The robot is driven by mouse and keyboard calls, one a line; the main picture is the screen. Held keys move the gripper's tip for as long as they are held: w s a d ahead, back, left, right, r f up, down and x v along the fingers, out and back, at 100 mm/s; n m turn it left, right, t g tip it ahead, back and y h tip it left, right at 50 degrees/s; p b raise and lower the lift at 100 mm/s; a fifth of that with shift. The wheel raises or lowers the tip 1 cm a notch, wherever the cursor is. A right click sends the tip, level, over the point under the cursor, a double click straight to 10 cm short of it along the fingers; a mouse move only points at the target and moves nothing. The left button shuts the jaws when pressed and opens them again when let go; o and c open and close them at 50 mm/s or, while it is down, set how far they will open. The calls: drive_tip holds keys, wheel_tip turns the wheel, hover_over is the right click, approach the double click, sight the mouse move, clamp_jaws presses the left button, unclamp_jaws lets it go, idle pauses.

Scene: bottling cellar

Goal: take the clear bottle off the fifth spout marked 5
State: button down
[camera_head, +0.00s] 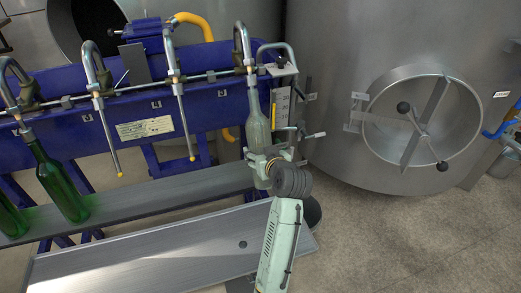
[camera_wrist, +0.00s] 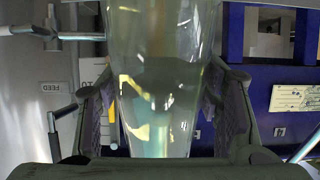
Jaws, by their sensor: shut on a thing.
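The clear bottle (camera_head: 257,126) stands nearly upright under the rightmost spout (camera_head: 242,45), at the right end of the blue filler. The spout's lower end meets the bottle's neck; how far it reaches inside is hard to see. My gripper (camera_head: 266,163) is shut around the bottle's lower body, coming from the front right. In the wrist view the bottle (camera_wrist: 160,60) fills the middle between my two fingers, with pale liquid inside. Its base is partly hidden by my gripper in the head view.
Two green bottles (camera_head: 58,183) stand on the grey shelf (camera_head: 150,193) at left. Two spouts between (camera_head: 106,115) hang empty. A lever handle (camera_head: 305,135) is close right of the bottle. A lower metal ledge (camera_head: 170,248) lies in front. A big steel tank (camera_head: 400,60) stands at right.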

drive_tip(key=shift+s+d+f+b, duration=0.65)
drive_tip(key=shift+s+f+b, duration=1.8)
drive_tip(key=shift+f, duration=1.95)
drive_tip(key=shift+s+d+f+b, duration=0.6)
drive_tip(key=shift+s+f+b, duration=0.9)
drive_tip(key=shift+f+b, duration=2.35)
drive_tip(key=s+d+r+p, duration=0.1)
drive_tip(key=s+d+p, duration=0.1)
drive_tip(key=s, duration=0.4)
drive_tip(key=shift+s+p, duration=0.3)
drive_tip(key=shift+p, duration=0.15)
drive_tip(key=shift+d+r, duration=0.1)
drive_tip(key=shift+r, duration=0.1)
